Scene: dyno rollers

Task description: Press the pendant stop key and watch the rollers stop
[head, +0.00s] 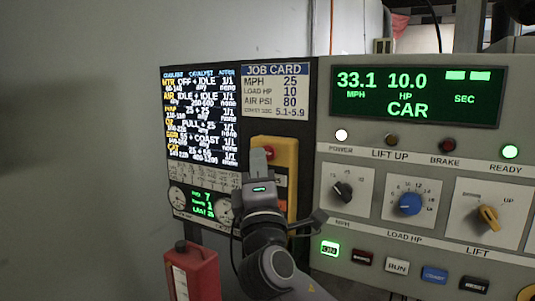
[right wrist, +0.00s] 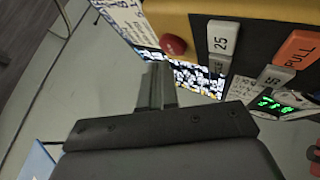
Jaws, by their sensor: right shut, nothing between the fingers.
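The yellow pendant (head: 283,150) hangs at the right edge of the dark job panel. My right gripper (head: 259,160) is in front of it and hides most of its face. In the right wrist view the pendant (right wrist: 200,18) is at the top, with a round red button (right wrist: 173,45), a grey key marked 25 (right wrist: 220,38) and an orange PULL key (right wrist: 297,48). No label on the red button is readable. My right gripper (right wrist: 158,82) is shut and empty, its tips just below the red button; contact cannot be told. My left gripper and the rollers are out of view.
The console display (head: 415,95) reads 33.1 MPH, 10.0 HP and CAR. The READY lamp (head: 510,152) and ON key (head: 330,248) glow green. A red can (head: 193,272) stands at lower left. The job card (head: 275,90) is above the pendant.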

